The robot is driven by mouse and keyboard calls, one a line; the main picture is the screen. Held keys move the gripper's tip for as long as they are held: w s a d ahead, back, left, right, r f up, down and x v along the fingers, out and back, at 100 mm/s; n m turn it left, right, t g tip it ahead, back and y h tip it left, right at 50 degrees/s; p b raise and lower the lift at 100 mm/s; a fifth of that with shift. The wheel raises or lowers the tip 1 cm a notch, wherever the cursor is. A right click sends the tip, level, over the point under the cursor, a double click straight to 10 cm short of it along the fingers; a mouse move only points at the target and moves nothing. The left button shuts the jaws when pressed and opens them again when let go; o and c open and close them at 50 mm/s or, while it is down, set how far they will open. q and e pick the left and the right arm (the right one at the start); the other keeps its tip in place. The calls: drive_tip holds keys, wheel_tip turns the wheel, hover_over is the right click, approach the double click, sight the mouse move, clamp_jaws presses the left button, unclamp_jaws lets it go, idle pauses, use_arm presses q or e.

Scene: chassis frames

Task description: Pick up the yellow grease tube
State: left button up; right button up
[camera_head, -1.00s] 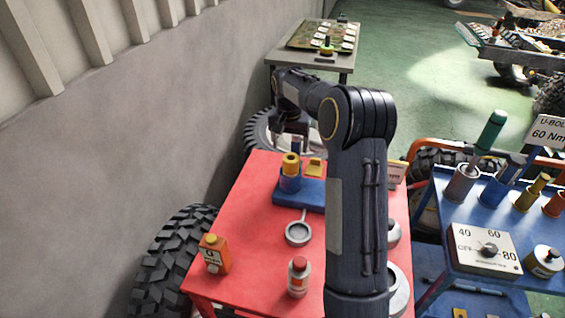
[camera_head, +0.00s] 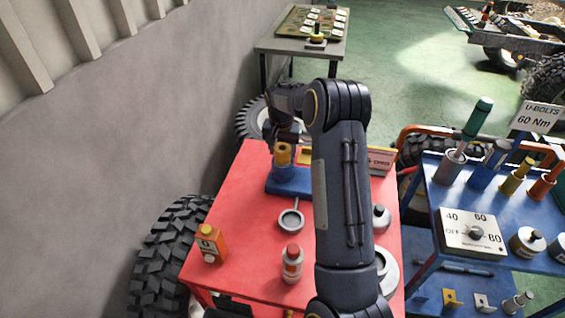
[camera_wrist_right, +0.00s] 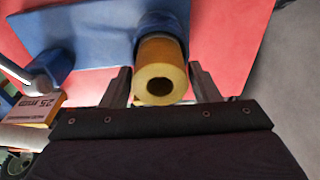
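The yellow grease tube (camera_head: 283,155) stands upright in a blue holder (camera_head: 290,181) at the far end of the red table. In the right wrist view the tube (camera_wrist_right: 160,62) points its open round end at the camera and sits in a blue socket. My right gripper (camera_wrist_right: 162,85) is open, with one finger on each side of the tube and a visible gap on both sides. In the head view my right gripper (camera_head: 285,135) is just above the tube, partly hidden by its own wrist. My left gripper is not in view.
A blue cart (camera_head: 435,202) with tools stands to the right. A tyre (camera_head: 170,250) leans at the left.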

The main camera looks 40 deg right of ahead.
drive_tip(key=c, duration=1)
drive_tip(key=shift+r, duration=0.1)
drive_tip(key=shift+c, duration=0.2)
